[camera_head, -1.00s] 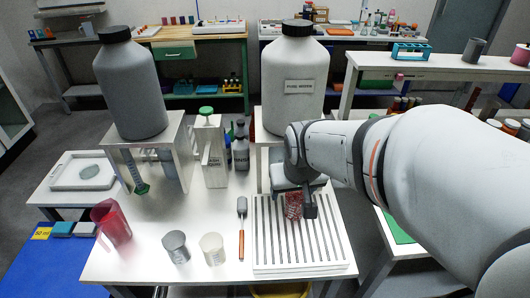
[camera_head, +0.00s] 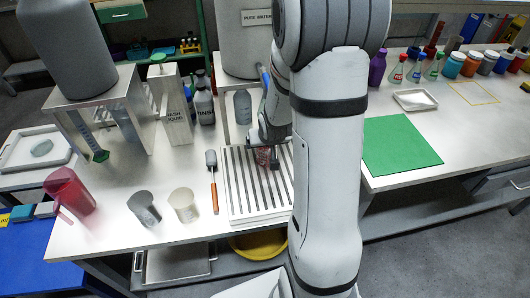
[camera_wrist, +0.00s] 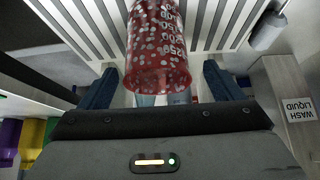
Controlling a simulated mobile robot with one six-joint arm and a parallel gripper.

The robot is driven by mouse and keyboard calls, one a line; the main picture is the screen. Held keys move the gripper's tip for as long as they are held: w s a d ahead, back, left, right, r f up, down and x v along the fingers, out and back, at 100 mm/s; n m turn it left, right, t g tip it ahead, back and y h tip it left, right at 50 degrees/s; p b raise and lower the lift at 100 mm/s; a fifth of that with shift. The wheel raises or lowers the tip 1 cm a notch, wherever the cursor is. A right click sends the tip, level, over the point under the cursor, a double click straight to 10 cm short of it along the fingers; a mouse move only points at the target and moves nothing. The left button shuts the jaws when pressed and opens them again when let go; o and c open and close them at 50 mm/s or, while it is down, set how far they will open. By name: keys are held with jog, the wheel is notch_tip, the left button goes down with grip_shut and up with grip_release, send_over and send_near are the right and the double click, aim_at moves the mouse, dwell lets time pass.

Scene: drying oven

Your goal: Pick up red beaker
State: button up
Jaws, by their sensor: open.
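The red beaker (camera_wrist: 158,50) is translucent with white speckles and white markings. In the wrist view it lies over the white slatted rack (camera_wrist: 225,20), one end between the fingers of my open gripper (camera_wrist: 160,86). Gaps show between the beaker and both fingers. My arm hides most of the rest.
A red jug (camera_head: 70,190), a grey cup (camera_head: 144,208) and a cream cup (camera_head: 184,205) stand on the left. A brush with an orange handle (camera_head: 213,185) lies beside the rack. Bottles and a wash liquid container (camera_head: 175,112) stand behind. A green mat (camera_head: 400,145) lies right.

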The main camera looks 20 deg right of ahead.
jog(key=x, duration=0.4)
jog(key=shift+d, duration=0.15)
jog(key=shift+c, duration=0.6)
jog(key=c, duration=1.1)
jog(key=shift+w+r, duration=0.1)
jog(key=shift+r, duration=0.1)
